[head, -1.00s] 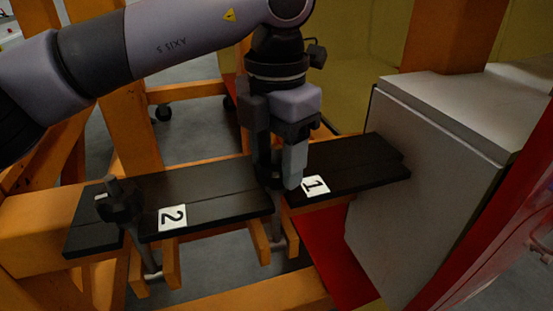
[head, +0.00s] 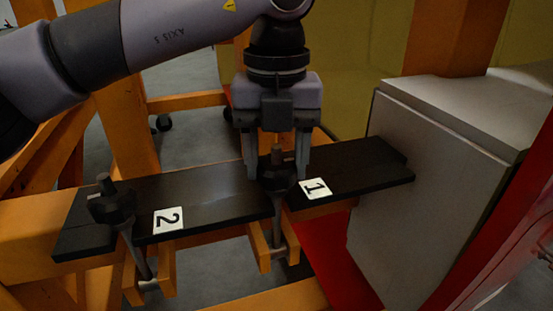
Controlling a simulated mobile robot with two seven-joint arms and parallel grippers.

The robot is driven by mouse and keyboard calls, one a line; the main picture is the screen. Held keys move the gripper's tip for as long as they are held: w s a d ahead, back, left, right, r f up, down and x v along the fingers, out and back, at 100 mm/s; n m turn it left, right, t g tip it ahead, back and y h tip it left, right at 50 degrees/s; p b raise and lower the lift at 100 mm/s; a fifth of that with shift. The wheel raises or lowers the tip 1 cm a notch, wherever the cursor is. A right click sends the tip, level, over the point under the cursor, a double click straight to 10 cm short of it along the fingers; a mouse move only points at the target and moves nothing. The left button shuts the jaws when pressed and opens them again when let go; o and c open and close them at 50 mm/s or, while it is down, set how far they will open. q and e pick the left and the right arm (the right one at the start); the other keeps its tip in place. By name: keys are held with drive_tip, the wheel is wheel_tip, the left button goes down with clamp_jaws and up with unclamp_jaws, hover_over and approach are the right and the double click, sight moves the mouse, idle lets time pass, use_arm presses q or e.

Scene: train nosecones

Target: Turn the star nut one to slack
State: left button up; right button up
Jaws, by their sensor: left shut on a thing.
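Star nut one (head: 278,179) is a dark knob on an upright threaded rod, beside the white label "1" (head: 315,188) on the black clamp plate (head: 355,165). My left gripper (head: 277,174) points down over it with one finger on each side, shut on the nut. The nut's far side is partly hidden by the gripper. My right gripper is not in view.
A second star nut (head: 110,203) stands at the left beside the label "2" (head: 168,220). Orange frame beams (head: 128,120) surround the plates. A grey box (head: 430,185) and a red panel (head: 497,220) stand at the right.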

use_arm(q)
drive_tip(key=shift+n, duration=0.5)
drive_tip(key=o, duration=1.1)
drive_tip(key=shift+c, duration=0.2)
drive_tip(key=shift+r, duration=0.1)
wheel_tip(320, 180, up, 6)
drive_tip(key=shift+r+p, duration=0.1)
drive_tip(key=shift+p, duration=0.3)
drive_tip(key=shift+r, duration=0.45)
